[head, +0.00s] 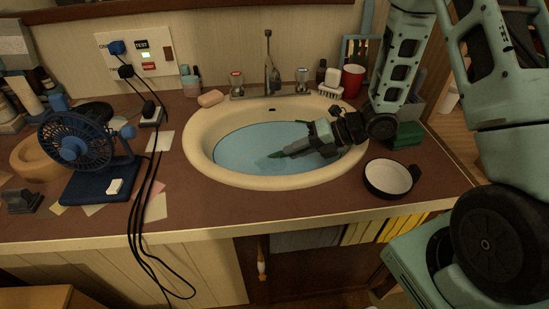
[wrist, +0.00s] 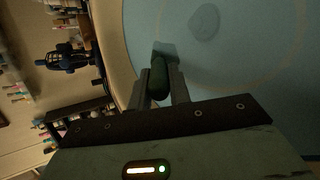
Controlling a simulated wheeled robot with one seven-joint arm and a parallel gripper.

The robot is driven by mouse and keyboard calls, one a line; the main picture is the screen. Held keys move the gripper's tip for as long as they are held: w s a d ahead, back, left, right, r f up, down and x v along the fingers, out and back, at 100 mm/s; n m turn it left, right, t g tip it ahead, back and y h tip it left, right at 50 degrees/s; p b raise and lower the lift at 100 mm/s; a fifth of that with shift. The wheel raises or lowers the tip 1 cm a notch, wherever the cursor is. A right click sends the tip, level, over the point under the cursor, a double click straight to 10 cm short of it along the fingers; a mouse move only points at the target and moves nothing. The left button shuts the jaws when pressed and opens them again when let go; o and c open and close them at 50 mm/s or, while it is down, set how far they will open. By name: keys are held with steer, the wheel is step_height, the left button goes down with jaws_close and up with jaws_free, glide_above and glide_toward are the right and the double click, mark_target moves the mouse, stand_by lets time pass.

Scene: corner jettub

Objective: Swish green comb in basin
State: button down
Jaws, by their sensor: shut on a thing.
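My gripper (head: 302,141) reaches into the cream oval basin (head: 203,162) from the right, low over the blue water (head: 240,146). It is shut on the green comb (head: 278,155), whose dark green end points left and down at the water. In the wrist view the comb (wrist: 159,78) sits between the two fingers (wrist: 163,82), with the water around and beyond it. Whether the comb's far end is under the surface is hard to tell.
A soap bar (head: 211,98) lies on the counter behind the basin, near the tap (head: 268,75). A red cup (head: 352,80) and a white brush (head: 331,86) stand behind right. A round dark-rimmed dish (head: 388,178) is right of the basin. A blue fan (head: 77,148) and cables are left.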

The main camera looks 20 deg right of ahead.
steer(key=shift+s+d+r+p, duration=0.15)
steer(key=shift+r+p, duration=0.7)
steer(key=shift+r, duration=0.5)
steer(key=shift+s+d+r+p, duration=0.15)
steer(key=shift+r+p, duration=0.75)
steer(key=shift+r, duration=0.45)
steer(key=shift+s+r+p, duration=0.15)
steer(key=shift+r+p, duration=0.7)
steer(key=shift+r, duration=0.5)
step_height(320, 180, up, 8)
steer(key=p, duration=0.5)
